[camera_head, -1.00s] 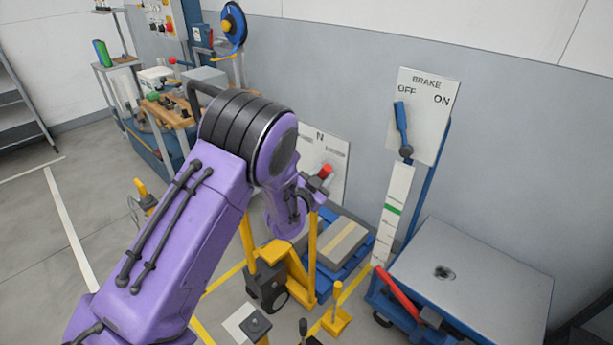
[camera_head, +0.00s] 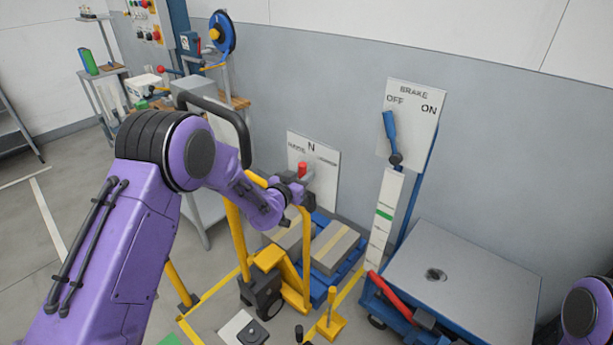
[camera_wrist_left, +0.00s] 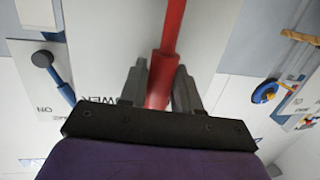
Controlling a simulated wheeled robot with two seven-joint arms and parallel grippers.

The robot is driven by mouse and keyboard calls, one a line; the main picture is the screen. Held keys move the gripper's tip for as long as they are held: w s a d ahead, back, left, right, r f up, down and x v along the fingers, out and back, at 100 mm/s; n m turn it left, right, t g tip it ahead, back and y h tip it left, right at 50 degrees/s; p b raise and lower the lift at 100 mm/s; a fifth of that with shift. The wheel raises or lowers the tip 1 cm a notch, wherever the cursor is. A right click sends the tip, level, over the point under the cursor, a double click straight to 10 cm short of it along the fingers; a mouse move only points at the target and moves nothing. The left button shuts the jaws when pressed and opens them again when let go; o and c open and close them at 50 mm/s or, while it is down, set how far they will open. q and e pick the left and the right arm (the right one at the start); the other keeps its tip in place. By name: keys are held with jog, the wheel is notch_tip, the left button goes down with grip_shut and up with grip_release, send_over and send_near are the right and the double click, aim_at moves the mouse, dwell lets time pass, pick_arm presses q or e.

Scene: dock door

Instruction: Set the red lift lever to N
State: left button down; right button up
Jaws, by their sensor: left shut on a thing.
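The red lift lever (camera_head: 302,168) shows its red grip in front of a white label plate (camera_head: 325,172), just below the letter N. The lever's lower part is hidden behind my gripper. My left gripper (camera_head: 304,186) is at the lever, shut on it. In the left wrist view the red lever (camera_wrist_left: 164,80) runs between the two fingers of my left gripper (camera_wrist_left: 161,70), and part of the word LOWER shows beside it. My right gripper is out of view.
A yellow lift truck (camera_head: 268,262) stands below the lever, beside a blue pallet with boxes (camera_head: 338,248). To the right are the blue brake lever (camera_head: 391,135), near OFF on its board (camera_head: 425,115), and a grey-topped cart (camera_head: 465,285). Open floor lies at left.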

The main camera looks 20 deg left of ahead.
pick_arm(q)
jog(key=c, duration=0.9)
grip_release()
jog(key=shift+d, duration=0.1)
jog(key=s+a+r+b, duration=0.1)
jog(key=s+b, duration=0.1)
jog(key=s, duration=0.8)
jog(key=shift+s+a+r, duration=0.15)
jog(key=shift+r, duration=0.05)
